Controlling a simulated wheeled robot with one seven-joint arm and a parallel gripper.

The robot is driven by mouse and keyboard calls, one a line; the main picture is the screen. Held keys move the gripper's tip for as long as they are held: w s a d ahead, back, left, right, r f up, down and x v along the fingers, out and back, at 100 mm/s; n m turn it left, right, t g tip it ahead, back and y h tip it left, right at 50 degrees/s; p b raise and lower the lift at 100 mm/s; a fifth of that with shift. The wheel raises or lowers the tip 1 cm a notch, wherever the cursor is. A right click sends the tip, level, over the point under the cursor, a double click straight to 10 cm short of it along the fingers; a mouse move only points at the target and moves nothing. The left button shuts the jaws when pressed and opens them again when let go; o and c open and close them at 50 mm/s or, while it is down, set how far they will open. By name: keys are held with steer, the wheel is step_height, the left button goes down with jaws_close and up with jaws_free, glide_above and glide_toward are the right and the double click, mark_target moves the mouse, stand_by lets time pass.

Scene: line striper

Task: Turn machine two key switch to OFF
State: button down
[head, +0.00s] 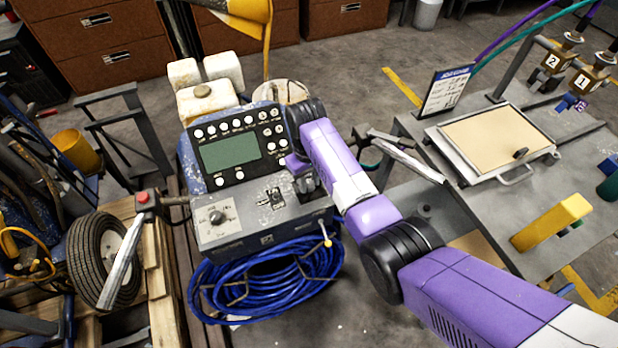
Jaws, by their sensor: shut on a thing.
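The line striper's grey control box (256,225) sits below a panel with a green-grey screen (231,151) and several round buttons. My purple arm reaches in from the lower right. My gripper (309,186) is at the right end of the box's top face, its dark fingers down against it. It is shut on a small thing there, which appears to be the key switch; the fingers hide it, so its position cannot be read. A dial (216,217) with a printed scale is on the left of the box. A dark worn label (271,198) lies between dial and gripper.
A blue hose coil (265,283) hangs below the box. A handlebar with a red button (143,198) is on the left, another grip (405,158) on the right. A grey bench (480,222) with a framed board and a yellow block (552,222) stands right.

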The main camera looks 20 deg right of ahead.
mark_target(309, 184)
steer(key=n+p, duration=0.1)
steer(key=n, duration=0.4)
steer(key=shift+w+r, duration=0.1)
steer(key=shift+n, duration=0.3)
stand_by(0.4)
steer(key=c, duration=1.1)
jaws_free()
steer(key=shift+o, duration=0.2)
step_height(309, 184, up, 8)
steer(key=shift+a+f, duration=0.1)
steer(key=shift+f, duration=0.05)
